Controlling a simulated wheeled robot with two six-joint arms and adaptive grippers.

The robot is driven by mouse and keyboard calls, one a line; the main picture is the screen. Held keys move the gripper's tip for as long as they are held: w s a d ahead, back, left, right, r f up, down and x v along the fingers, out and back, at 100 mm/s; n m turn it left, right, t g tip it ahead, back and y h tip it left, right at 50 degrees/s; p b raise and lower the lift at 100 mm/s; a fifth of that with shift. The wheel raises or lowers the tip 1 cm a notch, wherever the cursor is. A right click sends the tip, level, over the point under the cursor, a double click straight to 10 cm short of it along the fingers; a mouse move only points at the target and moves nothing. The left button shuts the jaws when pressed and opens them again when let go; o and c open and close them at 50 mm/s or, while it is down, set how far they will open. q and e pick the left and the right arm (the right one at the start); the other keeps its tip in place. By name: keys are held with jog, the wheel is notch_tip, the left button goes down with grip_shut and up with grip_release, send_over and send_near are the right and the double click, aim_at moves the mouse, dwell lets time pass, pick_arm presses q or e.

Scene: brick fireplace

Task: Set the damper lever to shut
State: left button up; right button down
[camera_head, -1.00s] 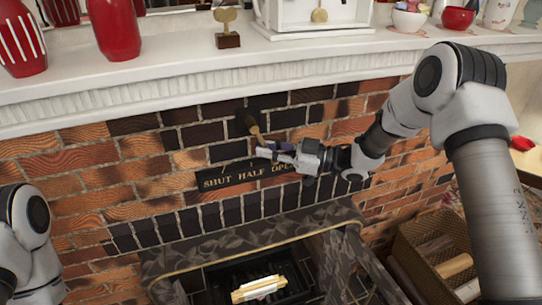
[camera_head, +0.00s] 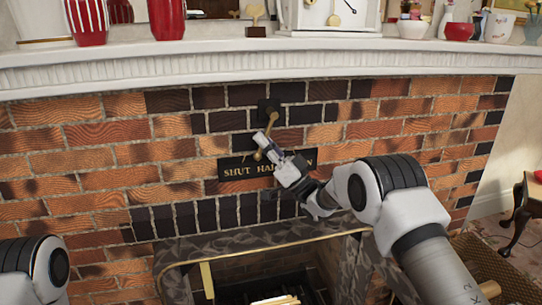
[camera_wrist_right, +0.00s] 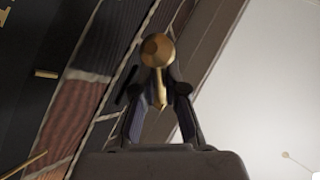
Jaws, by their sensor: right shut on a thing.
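The brass damper lever (camera_head: 272,130) hangs from a dark pivot on the brick chimney breast. It leans down and slightly left, its round knob (camera_head: 257,155) above the gap between SHUT and HALF on the black label plate (camera_head: 232,169). My right gripper (camera_head: 267,146) is shut on the lever.
The white mantel shelf (camera_head: 200,72) runs above the lever, with red vases (camera_head: 166,22), a clock (camera_head: 328,15) and bowls on it. The fireplace opening with logs (camera_head: 277,301) lies below. A wicker basket (camera_head: 480,253) stands at lower right.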

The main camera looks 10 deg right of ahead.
jog(key=shift+a+r+m+t+h+b, duration=0.2)
jog(key=shift+r+m+t+h, duration=0.05)
jog(key=shift+m+t, duration=0.5)
jog(key=shift+a+r+m+t+h+b, duration=0.15)
jog(key=shift+a+r+m+t+h, duration=0.1)
jog(key=shift+m+t, duration=0.45)
jog(key=shift+r, duration=0.1)
jog(key=c, duration=1.2)
grip_release()
jog(key=shift+w, duration=0.1)
jog(key=shift+f, duration=0.2)
jog(key=shift+d+f, duration=0.1)
jog(key=shift+f, duration=0.1)
jog(key=v, duration=1.1)
jog(key=shift+s, duration=0.2)
jog(key=shift+d+f, duration=0.15)
